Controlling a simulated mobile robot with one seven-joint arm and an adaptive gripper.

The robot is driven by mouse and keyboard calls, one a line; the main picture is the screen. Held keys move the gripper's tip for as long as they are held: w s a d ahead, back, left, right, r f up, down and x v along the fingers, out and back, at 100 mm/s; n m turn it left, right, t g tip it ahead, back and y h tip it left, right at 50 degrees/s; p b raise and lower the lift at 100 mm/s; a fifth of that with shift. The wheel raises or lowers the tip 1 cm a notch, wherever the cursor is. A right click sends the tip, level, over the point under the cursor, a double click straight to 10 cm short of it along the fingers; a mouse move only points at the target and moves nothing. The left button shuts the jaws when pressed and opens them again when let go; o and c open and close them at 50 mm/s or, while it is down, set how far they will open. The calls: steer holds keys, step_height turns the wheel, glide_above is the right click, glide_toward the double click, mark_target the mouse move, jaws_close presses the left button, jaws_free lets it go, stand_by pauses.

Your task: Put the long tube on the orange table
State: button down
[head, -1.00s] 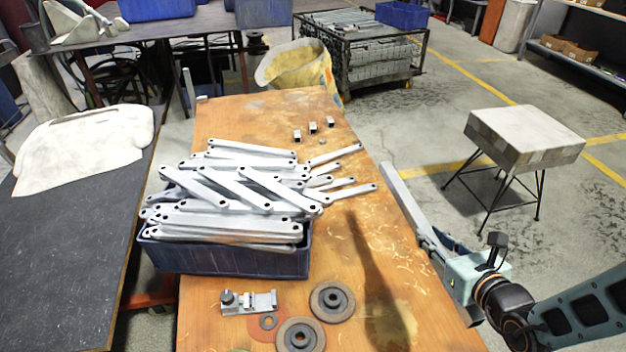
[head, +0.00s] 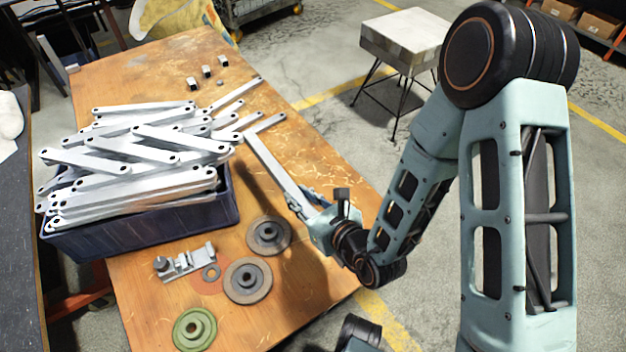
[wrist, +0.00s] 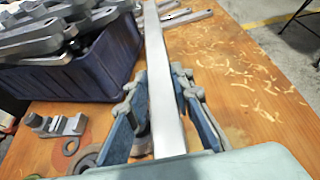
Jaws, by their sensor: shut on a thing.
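The long tube (head: 272,167) is a pale grey straight bar. It lies over the right part of the orange table (head: 345,190), pointing away from my gripper past the blue crate. My gripper (head: 308,203) is shut on the tube near its near end. In the wrist view the tube (wrist: 161,75) runs between the two blue fingers, and its near end is hidden by the gripper body. I cannot tell for sure whether the tube touches the table top. The table top (wrist: 245,100) shows on its right with scattered shavings.
The blue crate (head: 150,225), heaped with grey brackets (head: 150,150), stands left of the tube. Round discs (head: 268,235) and a metal fixture (head: 185,262) lie in front. Several small blocks (head: 208,71) sit at the back. A stool (head: 405,38) stands beyond the table's right edge.

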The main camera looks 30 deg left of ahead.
steer(key=w+f+b, duration=0.1)
steer(key=w+f, duration=0.1)
steer(key=w, duration=0.2)
steer(key=w+d+f+b, duration=0.1)
steer(key=w+f+b, duration=0.1)
steer(key=w+f, duration=0.1)
steer(key=w+d+f+b, duration=0.1)
steer(key=w+f, duration=0.2)
steer(key=w, duration=0.2)
steer(key=shift+d+f, duration=0.25)
steer(key=shift+w+d+f+b, duration=0.1)
steer(key=shift+w+f+b, duration=0.1)
steer(key=shift+f+b, duration=0.55)
steer(key=shift+w+f+b, duration=0.15)
steer(key=shift+f+b, duration=0.05)
steer(key=shift+f, duration=0.95)
steer(key=shift+f, duration=0.2)
steer(key=c, duration=1.7)
jaws_free()
steer(key=shift+s+d+r, duration=0.1)
steer(key=shift+d+r, duration=0.15)
steer(key=p+v, duration=0.4)
steer(key=v, duration=0.7)
steer(key=shift+s+d+r, duration=0.15)
steer(key=shift+s+d, duration=0.05)
